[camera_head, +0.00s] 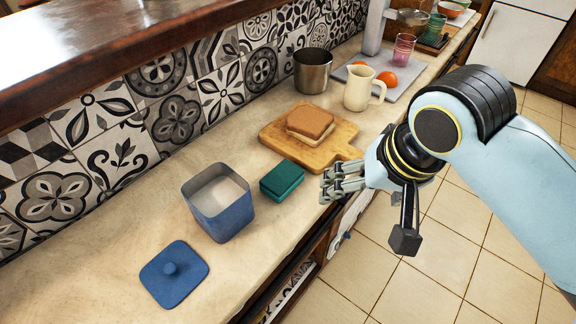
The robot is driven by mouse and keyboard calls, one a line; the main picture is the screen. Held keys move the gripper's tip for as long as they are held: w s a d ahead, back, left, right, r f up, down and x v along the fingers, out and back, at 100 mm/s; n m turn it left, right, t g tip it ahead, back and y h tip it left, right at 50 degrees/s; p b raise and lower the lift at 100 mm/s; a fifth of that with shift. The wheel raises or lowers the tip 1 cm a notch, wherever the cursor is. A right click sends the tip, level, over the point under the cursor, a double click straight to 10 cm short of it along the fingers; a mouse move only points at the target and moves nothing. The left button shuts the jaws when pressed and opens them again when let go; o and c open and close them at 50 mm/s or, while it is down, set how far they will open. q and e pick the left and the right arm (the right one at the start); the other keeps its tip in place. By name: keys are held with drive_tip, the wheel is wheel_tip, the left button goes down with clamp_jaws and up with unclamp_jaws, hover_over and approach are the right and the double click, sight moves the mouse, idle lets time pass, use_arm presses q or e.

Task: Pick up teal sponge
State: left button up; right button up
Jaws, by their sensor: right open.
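The teal sponge (282,181) lies flat on the stone counter, between the blue canister and the cutting board, near the counter's front edge. It is a small block with a darker top. My right gripper (326,187) is just to the right of the sponge, with its fingers pointing left toward it. The fingers are open and empty, with a gap between them and the sponge. My left gripper is not in view.
An open blue canister (230,221) with pale contents stands left of the sponge. Its blue lid (174,280) lies in front. A wooden board (275,132) with bread (311,121) is behind the sponge. A metal pot (312,72) and cream pitcher (358,90) stand farther back.

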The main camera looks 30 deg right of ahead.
drive_tip(key=w+f+m, duration=0.2)
drive_tip(key=w+m, duration=0.5)
drive_tip(key=m, duration=0.5)
drive_tip(key=m+y, duration=0.2)
drive_tip(key=m, duration=1.1)
approach(283, 176)
drive_tip(key=x, duration=0.4)
drive_tip(key=shift+f, duration=0.2)
drive_tip(key=x, duration=0.6)
drive_tip(key=shift+w, duration=0.15)
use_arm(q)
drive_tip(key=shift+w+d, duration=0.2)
use_arm(e)
drive_tip(key=c, duration=0.6)
drive_tip(key=shift+t, duration=0.3)
drive_tip(key=shift+c, duration=0.2)
